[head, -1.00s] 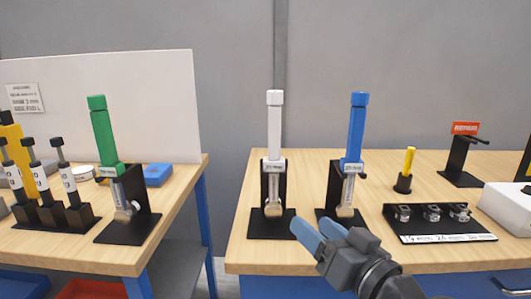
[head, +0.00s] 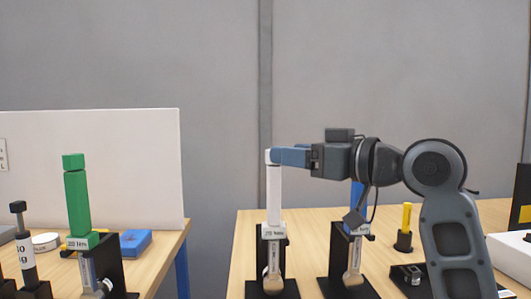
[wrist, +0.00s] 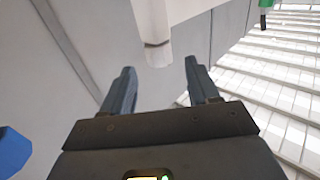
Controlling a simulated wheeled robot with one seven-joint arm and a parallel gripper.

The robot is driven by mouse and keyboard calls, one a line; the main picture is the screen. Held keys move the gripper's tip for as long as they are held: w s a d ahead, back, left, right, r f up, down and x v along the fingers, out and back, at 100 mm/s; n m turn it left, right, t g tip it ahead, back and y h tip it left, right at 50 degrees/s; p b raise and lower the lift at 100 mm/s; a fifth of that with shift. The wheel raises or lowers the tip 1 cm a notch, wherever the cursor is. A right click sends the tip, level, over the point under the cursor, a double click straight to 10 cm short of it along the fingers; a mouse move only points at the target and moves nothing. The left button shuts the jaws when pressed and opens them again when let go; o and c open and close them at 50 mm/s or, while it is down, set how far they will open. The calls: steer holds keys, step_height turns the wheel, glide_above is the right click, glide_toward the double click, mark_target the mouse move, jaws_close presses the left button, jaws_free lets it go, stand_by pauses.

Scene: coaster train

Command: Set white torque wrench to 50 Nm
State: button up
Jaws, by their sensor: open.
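The white torque wrench (head: 274,195) stands upright in a black stand (head: 289,262), handle up, with a small label at its collar that I cannot read surely. My gripper (head: 272,157) is level with the top of the white handle, reaching in from the right. In the wrist view my gripper (wrist: 159,64) is open, and the white handle end (wrist: 158,50) shows near the gap between the fingertips. Whether a finger touches it I cannot tell. The fingertips cover part of the handle top in the head view.
The blue wrench (head: 358,194) stands close on the right, partly hidden behind my arm. A yellow-handled tool (head: 406,217) is farther right. The green wrench (head: 77,205) stands on the left bench, across a gap. A white panel (head: 120,160) is behind it.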

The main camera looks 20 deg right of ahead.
steer(key=x, duration=0.7)
steer(key=c, duration=1)
steer(key=shift+o, duration=0.2)
steer(key=shift+h+p, duration=0.3)
steer(key=shift+p, duration=0.25)
